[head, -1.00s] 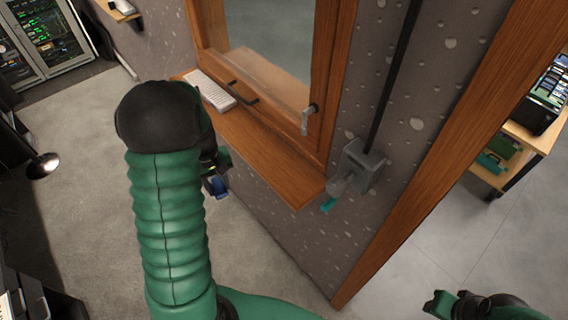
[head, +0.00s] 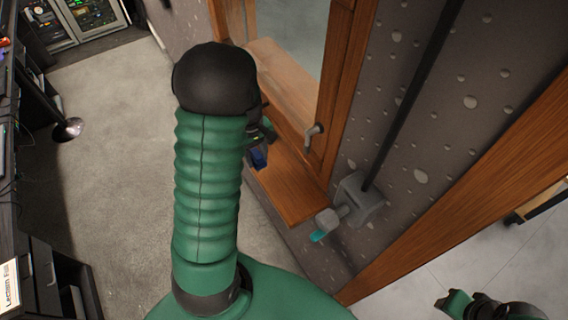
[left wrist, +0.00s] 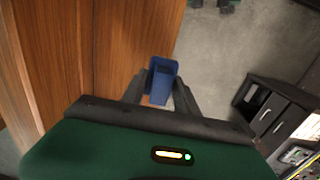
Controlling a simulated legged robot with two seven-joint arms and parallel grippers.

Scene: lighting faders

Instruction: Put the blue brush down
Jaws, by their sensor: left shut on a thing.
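The blue brush (head: 259,158) is held in my left gripper (head: 262,140), which is mostly hidden behind my green forearm in the head view. The blue brush (left wrist: 163,70) also shows in the left wrist view, between the two dark fingers of my left gripper (left wrist: 161,92). In the head view it overlaps the outer edge of the wooden window sill (head: 290,190). In the left wrist view it appears beside a wood surface (left wrist: 125,45), with grey floor past it; I cannot tell whether it touches the wood. My right gripper (head: 455,303) is at the bottom right, away from the sill.
The window handle (head: 313,135) and wooden frame stand behind the sill. A grey crank box (head: 358,200) with a teal-tipped handle (head: 318,236) sits on the wall near the sill's end. A desk lamp (head: 70,128) is at the left. Open floor (head: 100,180) lies left of my arm.

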